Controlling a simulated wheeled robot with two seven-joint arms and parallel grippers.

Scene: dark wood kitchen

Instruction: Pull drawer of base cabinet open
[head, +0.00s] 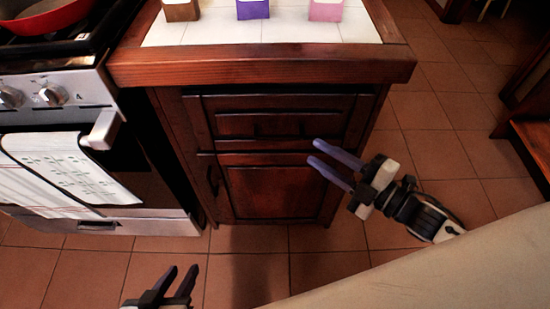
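The base cabinet (268,200) is dark red-brown wood and stands in the middle of the head view, under a white tiled counter. Its drawer (235,124) is the upper front panel and looks closed. A dark handle shows faintly across the drawer front. Below it is a door with a dark vertical handle (213,179) on its left. My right gripper (318,153) is open and empty, its fingers pointing at the cabinet front near the drawer's lower right. My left gripper (180,277) is open and empty, low over the floor in front of the cabinet.
A stove (60,94) with an oven, knobs and a hanging towel (70,168) stands left of the cabinet. A red pan (45,16) sits on it. Brown, purple (253,9) and pink boxes stand on the counter. Tiled floor (440,150) is free at the right.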

